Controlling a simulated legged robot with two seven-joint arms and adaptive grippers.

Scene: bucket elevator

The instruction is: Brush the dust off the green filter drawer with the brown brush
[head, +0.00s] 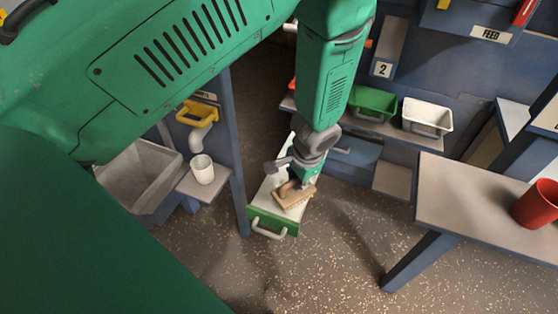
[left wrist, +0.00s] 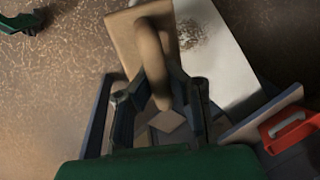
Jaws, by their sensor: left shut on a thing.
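The green filter drawer (head: 270,222) stands pulled out, with a pale handle on its green front and a white top. Its white surface (left wrist: 222,62) also shows in the left wrist view, with a patch of brown dust (left wrist: 192,34) on it. My left gripper (head: 297,181) is over the drawer and shut on the brown brush (head: 293,198). In the left wrist view the brush (left wrist: 126,42) shows its tan block and curved handle between the fingers of my left gripper (left wrist: 158,100). The block hides part of the drawer. My right gripper is not in view.
A white cup (head: 202,169) stands on a small shelf beside a grey bin (head: 137,178) at left. A green tray (head: 373,103) and a white tray (head: 427,118) sit on the back shelf. A red cup (head: 538,204) stands on the right table (head: 465,205). Speckled floor lies open in front.

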